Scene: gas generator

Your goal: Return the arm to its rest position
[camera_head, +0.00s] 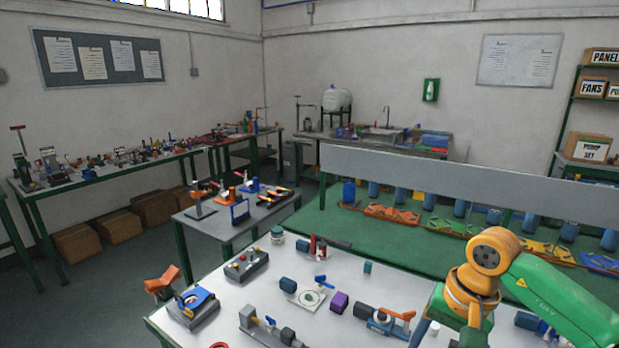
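My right arm comes in from the right, green with orange joints, and bends over the right part of the white worktable (345,268). Its wrist end points down at the lower edge of the view. The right gripper (468,338) is only partly seen there, and its fingertips are cut off or hidden, so its opening cannot be judged. My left arm and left gripper are not in view.
The worktable holds a control box (246,264), a blue-topped device (193,304), a purple block (338,302), a white plate with a green ring (308,296), and an orange-handled clamp (390,322) close to my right arm. A grey side table (228,230) stands beyond.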

